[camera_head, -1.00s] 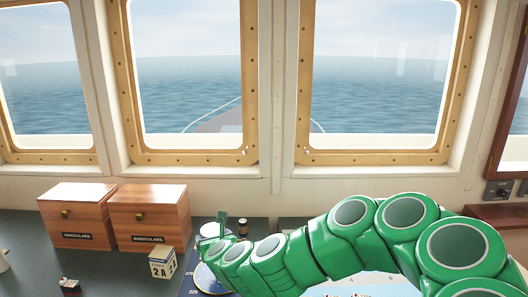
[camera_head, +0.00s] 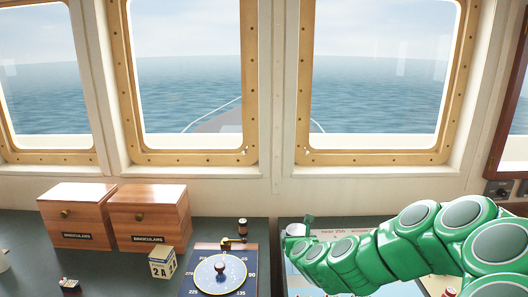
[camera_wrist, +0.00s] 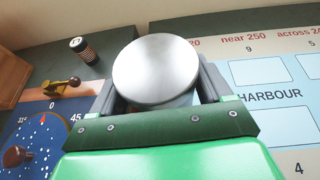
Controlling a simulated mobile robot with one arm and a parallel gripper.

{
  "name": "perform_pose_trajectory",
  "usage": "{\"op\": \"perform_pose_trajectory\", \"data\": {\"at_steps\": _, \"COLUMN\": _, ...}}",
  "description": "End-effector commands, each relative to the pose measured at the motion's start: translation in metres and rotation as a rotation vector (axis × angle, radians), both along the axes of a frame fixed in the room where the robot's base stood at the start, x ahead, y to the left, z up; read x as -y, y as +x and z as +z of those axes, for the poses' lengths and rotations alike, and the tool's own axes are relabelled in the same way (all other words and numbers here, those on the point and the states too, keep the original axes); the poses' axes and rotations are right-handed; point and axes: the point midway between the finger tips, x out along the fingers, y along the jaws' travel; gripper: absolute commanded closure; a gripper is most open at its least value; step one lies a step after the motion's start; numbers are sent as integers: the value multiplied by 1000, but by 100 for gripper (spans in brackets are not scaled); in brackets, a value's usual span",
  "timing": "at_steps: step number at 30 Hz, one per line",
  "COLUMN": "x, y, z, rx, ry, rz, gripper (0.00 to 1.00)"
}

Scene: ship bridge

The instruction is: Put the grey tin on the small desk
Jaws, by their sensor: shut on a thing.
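The grey tin (camera_wrist: 155,68) shows in the wrist view as a round, shiny, silvery lid between the two fingers of my gripper (camera_wrist: 158,88). My gripper is shut on it. In the head view the tin (camera_head: 296,230) is a small grey patch at the end of my green arm, and my gripper (camera_head: 299,234) is mostly hidden by its own links. The tin is over the left edge of a printed board (camera_head: 330,234); I cannot tell how high. I cannot make out for certain which surface is the small desk.
A blue dial board (camera_head: 240,262) with a brass lever and a dark striped cylinder (camera_head: 242,229) lie left of my gripper. Two wooden binocular boxes (camera_head: 149,217) and a calendar block (camera_head: 162,262) stand further left.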

Motion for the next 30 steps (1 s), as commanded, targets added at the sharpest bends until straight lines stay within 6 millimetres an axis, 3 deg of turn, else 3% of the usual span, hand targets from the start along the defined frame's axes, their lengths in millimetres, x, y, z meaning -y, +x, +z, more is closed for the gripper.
{"op": "perform_pose_trajectory", "data": {"at_steps": 6, "x": 36, "y": 0, "z": -8, "rx": -7, "ry": 3, "rz": -43, "gripper": 60}}
{"op": "perform_pose_trajectory", "data": {"at_steps": 18, "x": 45, "y": 0, "z": -10, "rx": -9, "ry": 5, "rz": -54, "gripper": 60}}
{"op": "perform_pose_trajectory", "data": {"at_steps": 23, "x": 31, "y": 0, "z": -7, "rx": -6, "ry": 3, "rz": -36, "gripper": 60}}
{"op": "perform_pose_trajectory", "data": {"at_steps": 30, "x": -25, "y": -2, "z": 6, "rx": 6, "ry": 0, "rz": 30, "gripper": 60}}
